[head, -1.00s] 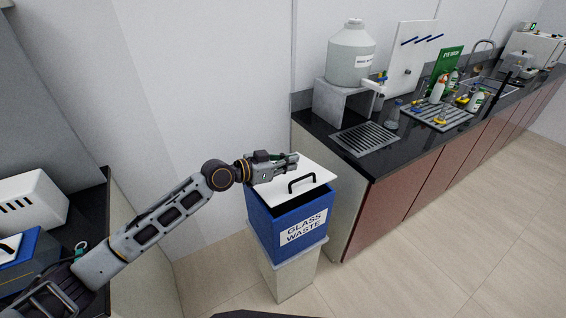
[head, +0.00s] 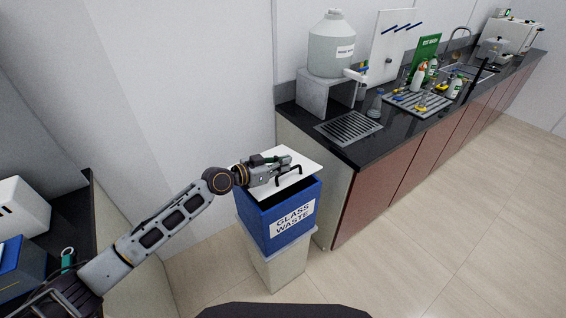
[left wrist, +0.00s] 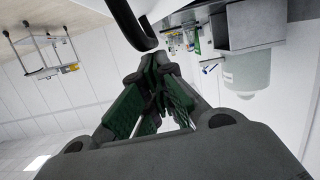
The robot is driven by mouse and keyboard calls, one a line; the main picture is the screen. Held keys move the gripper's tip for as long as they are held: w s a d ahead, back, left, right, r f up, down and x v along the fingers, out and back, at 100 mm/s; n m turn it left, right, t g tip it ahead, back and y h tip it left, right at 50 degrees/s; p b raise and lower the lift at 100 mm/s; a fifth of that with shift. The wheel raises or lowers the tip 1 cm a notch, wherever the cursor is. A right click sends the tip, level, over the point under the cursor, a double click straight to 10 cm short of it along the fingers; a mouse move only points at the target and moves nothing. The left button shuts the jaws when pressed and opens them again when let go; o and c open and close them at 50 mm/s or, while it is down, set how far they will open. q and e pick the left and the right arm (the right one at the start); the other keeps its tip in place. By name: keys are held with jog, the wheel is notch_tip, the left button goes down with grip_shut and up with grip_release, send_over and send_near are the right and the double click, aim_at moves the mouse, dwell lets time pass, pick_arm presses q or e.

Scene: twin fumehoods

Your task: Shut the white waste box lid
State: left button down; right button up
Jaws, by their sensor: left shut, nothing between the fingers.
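The waste box is a blue bin marked GLASS WASTE (head: 293,218) on a pale stand. Its white lid (head: 310,163) has a black handle (head: 289,176) and sits tilted, with a dark gap between its front edge and the rim. My left gripper (head: 290,162) is shut and empty, lying over the lid's top just behind the handle; I cannot tell whether it touches. In the left wrist view its green-padded fingers (left wrist: 158,62) meet at the tips, and part of the black handle (left wrist: 130,22) shows close by. My right gripper is not in view.
A dark counter (head: 392,130) stands right of the box, with a large water carboy (head: 331,48) on a grey stand and a drain grate (head: 349,127). A wall is behind the box. Open floor (head: 440,235) lies at the right.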

aim_at(290, 184)
pick_arm(q)
jog(key=shift+s+d+f+b, duration=0.15)
jog(key=shift+f+b, duration=0.1)
jog(key=shift+f, duration=0.15)
jog(key=shift+s+d+f+b, duration=0.1)
jog(key=shift+s+f+b, duration=0.1)
jog(key=shift+f, duration=0.15)
jog(key=shift+s+d+f+m+b, duration=0.2)
jog(key=shift+f+m+b, duration=0.15)
jog(key=shift+f, duration=0.2)
jog(key=shift+s+d+f+m+b, duration=0.15)
jog(key=shift+f+m+b, duration=0.15)
jog(key=shift+f, duration=0.25)
jog(key=shift+s+d+f+b, duration=0.1)
jog(key=shift+s+f+b, duration=0.1)
jog(key=shift+f+b, duration=0.35)
jog(key=shift+s+d+f+b, duration=0.1)
jog(key=shift+s+f+b, duration=0.15)
jog(key=shift+f, duration=0.65)
jog(key=shift+s+f, duration=0.1)
jog(key=shift+s, duration=0.05)
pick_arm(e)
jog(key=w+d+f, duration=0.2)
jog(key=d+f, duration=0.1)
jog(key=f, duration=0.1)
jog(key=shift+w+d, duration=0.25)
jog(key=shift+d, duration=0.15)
